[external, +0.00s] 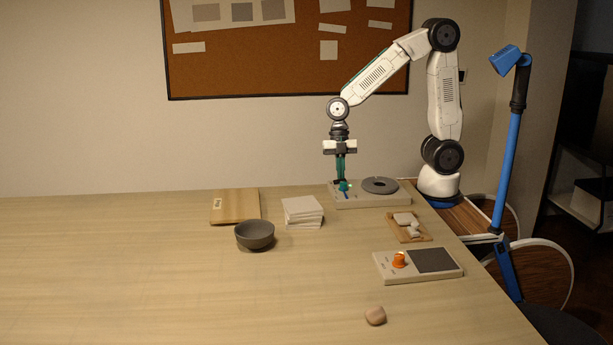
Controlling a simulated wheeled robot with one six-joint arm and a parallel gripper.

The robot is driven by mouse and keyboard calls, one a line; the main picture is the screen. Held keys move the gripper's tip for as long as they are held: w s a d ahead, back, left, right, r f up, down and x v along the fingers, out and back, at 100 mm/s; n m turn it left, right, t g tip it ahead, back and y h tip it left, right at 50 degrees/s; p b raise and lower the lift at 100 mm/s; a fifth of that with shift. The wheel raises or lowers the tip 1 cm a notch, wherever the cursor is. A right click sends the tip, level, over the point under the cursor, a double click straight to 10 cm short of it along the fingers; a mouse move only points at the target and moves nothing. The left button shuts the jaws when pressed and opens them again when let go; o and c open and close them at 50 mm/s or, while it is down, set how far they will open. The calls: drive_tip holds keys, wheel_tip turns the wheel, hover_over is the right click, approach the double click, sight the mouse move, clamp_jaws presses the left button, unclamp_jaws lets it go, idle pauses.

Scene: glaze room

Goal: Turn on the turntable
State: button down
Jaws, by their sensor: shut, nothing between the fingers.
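The turntable (400,199) is a pale flat box at the back right of the table, with a round dark grey disc (380,185) on its right part. A small green knob or light (346,186) shows on its left part, with a small blue mark just below it. My gripper (340,181) points straight down over this left part, its teal fingers shut with nothing between them. The fingertips are at or right beside the green spot; I cannot tell whether they touch it. The fingers partly hide that area.
A second pale box (420,277) with an orange knob (399,259) and dark square plate stands nearer. A small wooden board (424,238) with pale pieces lies between. Stacked tiles (303,211), a grey bowl (255,234), a wooden board (235,206) and a round lump (375,315) stand around. The left table is clear.

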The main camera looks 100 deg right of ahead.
drive_tip(key=shift+r, duration=0.1)
drive_tip(key=shift+w+r, duration=0.15)
drive_tip(key=shift+r, duration=0.2)
drive_tip(key=w+v, duration=0.2)
drive_tip(key=v, duration=1)
drive_tip(key=shift+a+r, duration=0.3)
drive_tip(key=shift+r, duration=0.15)
drive_tip(key=shift+w, duration=0.15)
